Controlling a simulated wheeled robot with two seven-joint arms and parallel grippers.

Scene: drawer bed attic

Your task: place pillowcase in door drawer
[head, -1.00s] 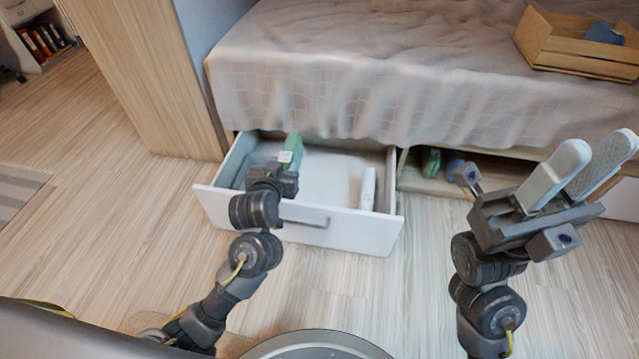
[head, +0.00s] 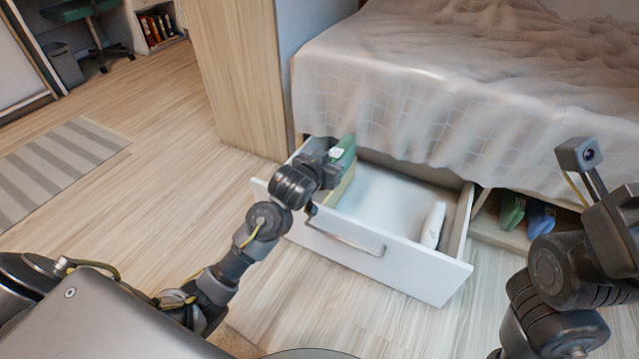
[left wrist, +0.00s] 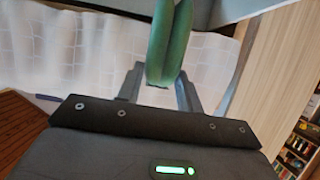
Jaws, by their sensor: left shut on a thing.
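The open white drawer (head: 372,249) sticks out from under the bed. My left gripper (head: 330,163) is over the drawer's left part, shut on a green folded cloth-like thing (head: 345,152), which looks like the pillowcase. In the left wrist view the green thing (left wrist: 166,45) stands between the two fingers. I cannot tell whether it touches the drawer floor. A white item (head: 434,225) is at the right inside the drawer. My right gripper (head: 618,225) is cut off at the right edge, and its fingers are out of view.
A green item (head: 512,211) and a blue item (head: 540,218) sit in the open compartment right of the drawer. A wooden panel (head: 238,75) stands to the left. The bed's grey cover (head: 400,120) hangs above the drawer. The floor at left is free, with a striped rug (head: 60,165).

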